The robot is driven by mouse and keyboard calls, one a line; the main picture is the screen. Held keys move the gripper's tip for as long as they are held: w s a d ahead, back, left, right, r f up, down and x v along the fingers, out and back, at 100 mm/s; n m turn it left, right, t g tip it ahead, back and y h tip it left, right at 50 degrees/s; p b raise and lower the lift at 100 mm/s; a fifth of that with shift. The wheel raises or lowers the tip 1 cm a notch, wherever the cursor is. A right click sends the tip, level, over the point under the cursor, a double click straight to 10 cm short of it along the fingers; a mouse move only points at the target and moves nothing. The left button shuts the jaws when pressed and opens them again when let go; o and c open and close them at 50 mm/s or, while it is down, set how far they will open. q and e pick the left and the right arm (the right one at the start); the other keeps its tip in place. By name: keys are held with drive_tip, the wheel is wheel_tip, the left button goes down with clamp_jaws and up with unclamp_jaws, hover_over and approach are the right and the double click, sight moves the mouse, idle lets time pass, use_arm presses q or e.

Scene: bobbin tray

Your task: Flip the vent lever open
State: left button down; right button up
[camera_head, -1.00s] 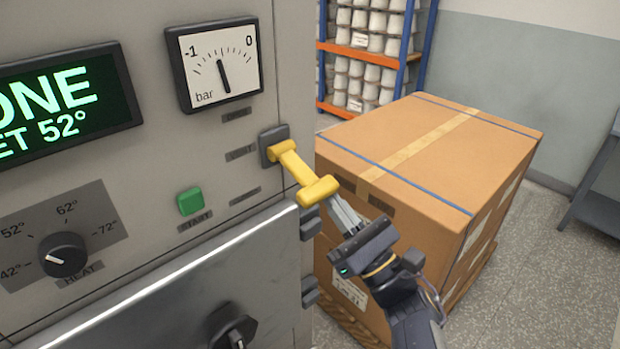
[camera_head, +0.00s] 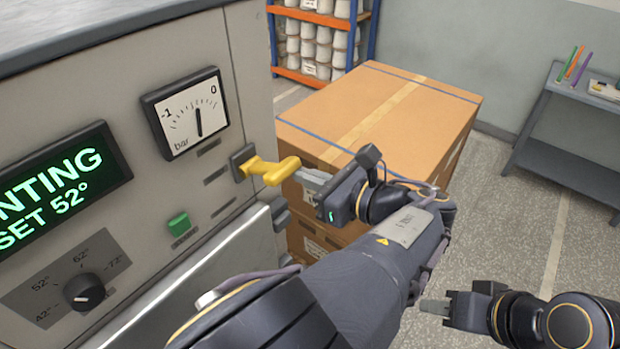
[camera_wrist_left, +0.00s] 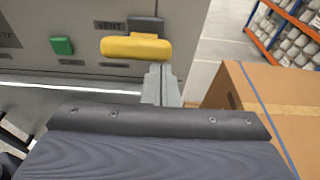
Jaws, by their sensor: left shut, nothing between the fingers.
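The yellow vent lever (camera_head: 270,170) sticks out from its dark mount (camera_head: 242,161) on the front of the grey machine, its bar end towards the right. In the left wrist view the yellow bar (camera_wrist_left: 136,47) lies across the picture below the VENT label (camera_wrist_left: 110,25). My left gripper (camera_head: 308,178) is shut and empty, its fingertips right beside the bar's end. In the wrist view the closed fingers (camera_wrist_left: 160,85) sit just below the bar's right end; I cannot tell whether they touch it. My right gripper (camera_head: 434,306) is at the lower right, away from the machine.
The display (camera_head: 60,185) reads "NTING" and "SET 52°", partly cut off. A gauge (camera_head: 187,112), green button (camera_head: 179,223) and heat knob (camera_head: 84,291) are on the panel. A large carton (camera_head: 390,110) stands close behind my left gripper. A grey side table (camera_head: 565,150) is at right.

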sight(298, 161)
use_arm(q)
drive_tip(key=shift+w+a+r+g+h, duration=0.15)
drive_tip(key=shift+r+g+h, duration=0.2)
drive_tip(key=shift+r+h, duration=0.15)
drive_tip(key=shift+w+a+r+g+h, duration=0.1)
drive_tip(key=shift+a+r+g+h, duration=0.1)
drive_tip(key=shift+r+g+h, duration=0.25)
drive_tip(key=shift+w+a+r+g+h, duration=0.2)
drive_tip(key=shift+r+h, duration=0.15)
drive_tip(key=shift+r, duration=0.3)
use_arm(e)
drive_tip(key=shift+r, duration=0.15)
